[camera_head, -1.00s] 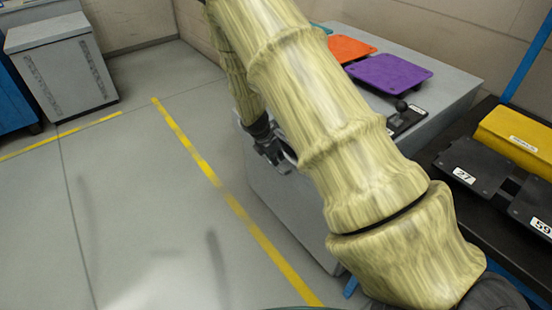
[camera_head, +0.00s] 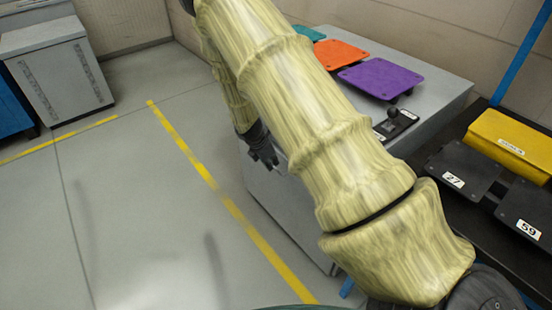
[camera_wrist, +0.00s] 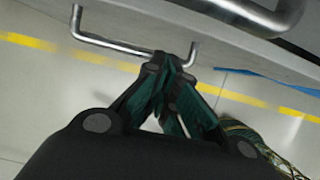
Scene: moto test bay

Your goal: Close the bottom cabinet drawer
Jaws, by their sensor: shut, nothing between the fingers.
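The grey cabinet (camera_head: 290,215) stands right of the yellow floor line, largely hidden behind my arm in the head view. My gripper (camera_head: 268,163) is low beside its left face. In the wrist view my gripper (camera_wrist: 172,64) is shut and empty, its fingertips close to a thin metal bar handle (camera_wrist: 112,45) on a grey front (camera_wrist: 195,25). I cannot tell whether they touch it. A second, nearer metal handle (camera_wrist: 262,20) crosses the top right of that view. How far the bottom drawer stands out is hidden in the head view.
Purple (camera_head: 381,80) and orange (camera_head: 342,56) trays and a small black device (camera_head: 394,122) are on the cabinet top. A dark bench (camera_head: 455,215) with a yellow case (camera_head: 512,142) is at right. The floor (camera_head: 130,220) at left is clear.

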